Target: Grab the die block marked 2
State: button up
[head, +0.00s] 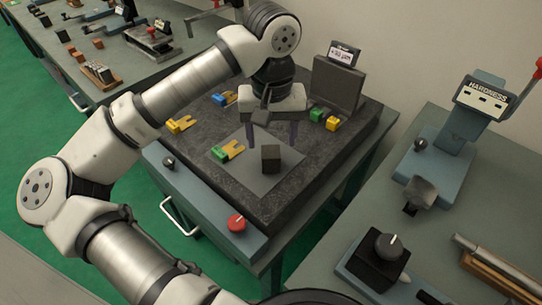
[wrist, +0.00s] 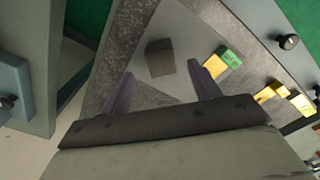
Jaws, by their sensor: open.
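A dark grey block (head: 271,158) stands on a flat grey plate (head: 238,181) on the dark stone slab; I cannot read a 2 or any other mark on it. In the wrist view the block (wrist: 160,58) lies just beyond the fingertips, roughly between their lines. My gripper (head: 279,137) is open and empty, with its fingers pointing down above and behind the block in the head view. Its two purple-grey fingers (wrist: 160,76) show apart in the wrist view, with nothing between them.
A green-and-yellow piece (head: 228,150) lies left of the block. Green (head: 315,114) and yellow (head: 332,122) pieces stand to the right, before an upright grey plate (head: 336,86). A red knob (head: 236,222) sits at the bench front. A HARDNESS stand (head: 485,97) is at far right.

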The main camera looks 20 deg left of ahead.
aim_at(271, 151)
jog(key=shift+f+p, duration=0.9)
jog(key=shift+f, duration=1.8)
jog(key=shift+a+r, duration=0.1)
grip_shut()
